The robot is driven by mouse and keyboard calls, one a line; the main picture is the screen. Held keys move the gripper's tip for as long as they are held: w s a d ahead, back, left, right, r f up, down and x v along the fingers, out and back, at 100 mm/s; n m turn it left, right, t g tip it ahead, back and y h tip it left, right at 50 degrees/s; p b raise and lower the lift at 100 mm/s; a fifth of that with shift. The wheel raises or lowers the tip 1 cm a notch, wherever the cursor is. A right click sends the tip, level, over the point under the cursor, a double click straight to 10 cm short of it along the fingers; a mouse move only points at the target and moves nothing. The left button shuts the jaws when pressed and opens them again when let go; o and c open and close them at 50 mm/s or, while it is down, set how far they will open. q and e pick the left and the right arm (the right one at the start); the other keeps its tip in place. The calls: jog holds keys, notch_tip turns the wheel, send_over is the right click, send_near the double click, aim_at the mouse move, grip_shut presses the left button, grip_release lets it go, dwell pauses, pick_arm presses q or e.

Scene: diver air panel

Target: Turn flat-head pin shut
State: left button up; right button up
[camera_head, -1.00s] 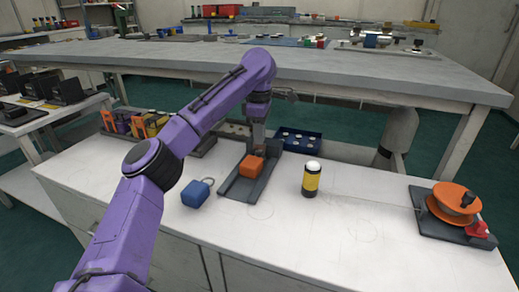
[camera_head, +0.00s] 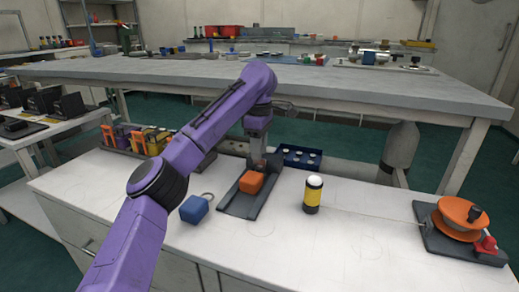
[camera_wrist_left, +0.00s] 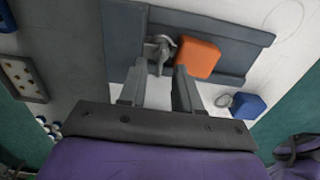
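A grey metal flat-head pin (camera_wrist_left: 159,46) stands on a dark grey plate (camera_wrist_left: 236,37) in the left wrist view, close beside an orange block (camera_wrist_left: 198,58). My left gripper (camera_wrist_left: 160,68) is open, with its two fingers apart and their tips at the pin. I cannot tell whether they touch it. In the head view the left gripper (camera_head: 257,163) points down over the far part of the dark plate (camera_head: 237,207), just behind the orange block (camera_head: 252,182). The pin is not distinguishable there. My right gripper is not in view.
A blue block with a ring (camera_head: 194,209) lies left of the plate, and a yellow-black cylinder (camera_head: 313,194) stands to its right. An orange reel (camera_head: 459,218) is at the far right. A blue tray (camera_head: 300,158) is behind. The front worktop is clear.

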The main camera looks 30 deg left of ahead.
pick_arm(q)
jog(key=shift+f, duration=0.1)
notch_tip(320, 180, up, 10)
jog(key=p, duration=0.8)
jog(key=shift+r+p, duration=0.25)
jog(key=shift+p, duration=0.15)
